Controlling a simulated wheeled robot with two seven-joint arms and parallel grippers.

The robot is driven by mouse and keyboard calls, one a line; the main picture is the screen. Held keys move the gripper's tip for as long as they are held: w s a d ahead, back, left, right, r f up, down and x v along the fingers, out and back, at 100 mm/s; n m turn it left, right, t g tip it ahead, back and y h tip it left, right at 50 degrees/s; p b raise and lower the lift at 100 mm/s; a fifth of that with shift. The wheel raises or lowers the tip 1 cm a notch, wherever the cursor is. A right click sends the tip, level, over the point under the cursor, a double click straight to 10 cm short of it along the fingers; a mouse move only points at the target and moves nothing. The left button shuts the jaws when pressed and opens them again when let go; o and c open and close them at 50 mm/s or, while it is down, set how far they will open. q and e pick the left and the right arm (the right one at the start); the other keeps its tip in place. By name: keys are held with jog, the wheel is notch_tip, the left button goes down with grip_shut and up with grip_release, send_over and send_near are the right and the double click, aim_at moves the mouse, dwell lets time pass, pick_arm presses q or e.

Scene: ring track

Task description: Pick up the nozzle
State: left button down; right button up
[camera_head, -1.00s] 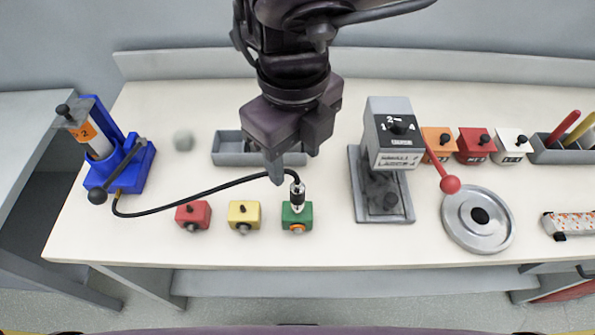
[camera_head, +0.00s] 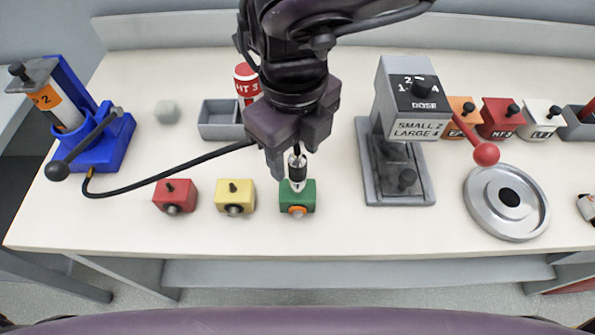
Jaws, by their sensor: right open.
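The nozzle (camera_head: 297,172) is a small silver and black fitting at the end of a black hose (camera_head: 170,172). It stands upright at the green block (camera_head: 298,196) on the bench. My right gripper (camera_head: 294,158) comes down from above and is open. Its fingers are close around the top of the nozzle; I cannot tell whether they touch it. The gripper hides part of the hose near the nozzle. My left gripper is not in view.
A yellow block (camera_head: 235,197) and a red block (camera_head: 175,196) stand to the left. A blue hand pump (camera_head: 105,150) holds the hose's other end. A grey press (camera_head: 398,190) with a red-knobbed lever stands to the right. The bench front (camera_head: 330,237) is clear.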

aim_at(298, 157)
jog(key=f, duration=0.4)
jog(key=shift+w+d+f, duration=0.2)
jog(key=shift+w+f, duration=0.15)
jog(key=shift+f, duration=0.4)
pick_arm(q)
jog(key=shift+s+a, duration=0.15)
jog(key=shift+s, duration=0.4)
pick_arm(e)
grip_shut()
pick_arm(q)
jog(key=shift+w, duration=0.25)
pick_arm(e)
jog(key=shift+r, duration=0.15)
